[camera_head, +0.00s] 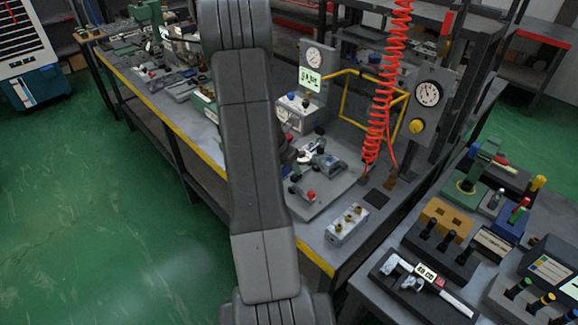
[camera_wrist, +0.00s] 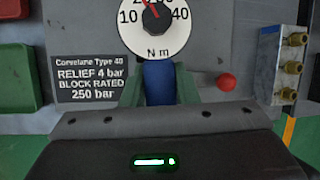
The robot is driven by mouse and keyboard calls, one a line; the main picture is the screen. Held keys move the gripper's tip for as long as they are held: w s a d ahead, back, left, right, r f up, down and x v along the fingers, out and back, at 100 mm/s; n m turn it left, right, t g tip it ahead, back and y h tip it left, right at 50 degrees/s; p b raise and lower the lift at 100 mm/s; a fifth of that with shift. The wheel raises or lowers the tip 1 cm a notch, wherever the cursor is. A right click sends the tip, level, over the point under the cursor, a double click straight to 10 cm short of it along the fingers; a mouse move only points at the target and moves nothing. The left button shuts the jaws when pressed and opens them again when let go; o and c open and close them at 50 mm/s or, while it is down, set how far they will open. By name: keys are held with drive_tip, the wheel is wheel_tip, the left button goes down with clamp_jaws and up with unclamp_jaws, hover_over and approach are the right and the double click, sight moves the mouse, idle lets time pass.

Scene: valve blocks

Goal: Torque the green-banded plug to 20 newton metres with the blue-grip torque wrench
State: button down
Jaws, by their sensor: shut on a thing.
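In the wrist view my gripper (camera_wrist: 158,92) is shut on the blue grip (camera_wrist: 158,76) of the torque wrench, between its two green fingers. The wrench's round white dial (camera_wrist: 155,45) is just beyond, marked N m, with 10 at left and 40 at right. Its red pointer leans up and left; the dial's top is cut off by the frame edge. The wrench's working end is out of view. In the head view my arm hides the gripper and wrench.
A metal block with brass fittings (camera_head: 348,224) stands at the bench's front; it also shows in the wrist view (camera_wrist: 284,66). A rating label (camera_wrist: 100,79) and a red knob (camera_wrist: 227,82) lie below the wrench. A red coiled hose (camera_head: 379,100) hangs over the bench. A tool table stands right.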

drive_tip(key=shift+s+d+n, duration=0.4)
drive_tip(key=shift+n, duration=0.1)
drive_tip(key=shift+r, duration=0.25)
